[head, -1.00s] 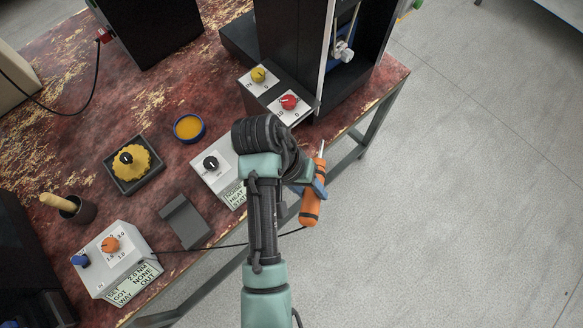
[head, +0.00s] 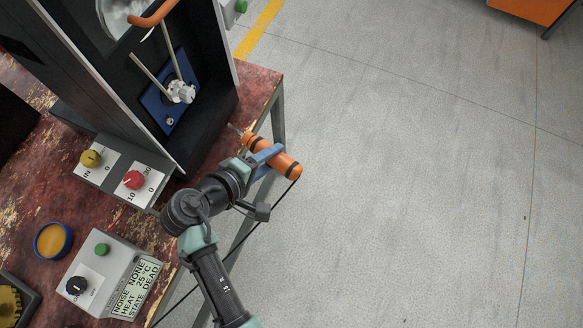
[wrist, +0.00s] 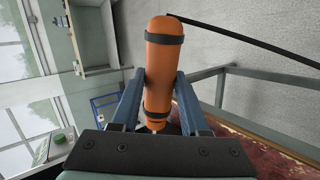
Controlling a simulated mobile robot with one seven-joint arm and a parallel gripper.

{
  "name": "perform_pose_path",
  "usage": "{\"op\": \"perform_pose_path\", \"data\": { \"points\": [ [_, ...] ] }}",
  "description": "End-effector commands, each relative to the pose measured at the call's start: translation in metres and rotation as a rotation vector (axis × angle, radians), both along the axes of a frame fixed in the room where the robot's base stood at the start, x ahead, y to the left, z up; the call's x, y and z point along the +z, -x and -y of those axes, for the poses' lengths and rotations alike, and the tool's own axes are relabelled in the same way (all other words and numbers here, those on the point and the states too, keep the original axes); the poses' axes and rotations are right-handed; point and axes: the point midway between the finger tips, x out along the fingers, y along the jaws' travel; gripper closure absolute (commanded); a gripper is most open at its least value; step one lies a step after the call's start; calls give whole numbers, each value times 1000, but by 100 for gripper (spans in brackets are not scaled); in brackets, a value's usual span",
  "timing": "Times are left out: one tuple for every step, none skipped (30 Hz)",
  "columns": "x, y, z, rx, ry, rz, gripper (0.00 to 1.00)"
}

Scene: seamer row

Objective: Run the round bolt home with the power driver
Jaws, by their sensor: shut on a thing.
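The orange power driver (head: 281,162) with black bands is in my gripper (head: 263,155), beyond the front edge of the table. It lies slanted, its thin metal bit pointing up-left toward the open black machine (head: 215,110). In the wrist view the driver (wrist: 163,75) stands between the two blue fingers (wrist: 158,105), which are shut on its body. Inside the machine is a blue plate (head: 155,104) with a silver lobed part (head: 181,91) and a small round metal head (head: 170,121) low on it. I cannot tell for sure which is the round bolt. The bit is apart from both.
A panel with a yellow knob (head: 91,158) and a red knob (head: 134,180) sits before the machine. A grey box (head: 103,274) reads NOISE NONE, STATE DEAD. A blue-rimmed dish (head: 53,240) is at left. A black cable trails from the driver. Open floor lies right.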

Motion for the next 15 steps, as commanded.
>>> {"op": "perform_pose_path", "data": {
  "points": [
    [-4, 0, -11, 72, 7, 16, 100],
    [-3, 0, -17, 109, 11, 23, 100],
    [-1, 0, -24, 154, 15, 31, 100],
    [1, 0, -29, 180, 17, 38, 100],
    [2, 0, -33, 203, 19, 41, 100],
    [3, 0, -37, 227, 21, 46, 100],
    [4, 0, -39, 239, 23, 48, 100],
    [5, 0, -41, 248, 23, 50, 100],
    [6, 0, -44, 255, 24, 51, 100],
    [6, -1, -45, 258, 24, 52, 100],
    [6, -1, -46, 260, 24, 52, 100],
    [6, -2, -48, 259, 23, 53, 100],
    [6, -2, -49, 259, 23, 53, 100],
    [6, -3, -51, 259, 23, 53, 100],
    [5, -4, -53, 259, 23, 52, 100]
  ]
}}
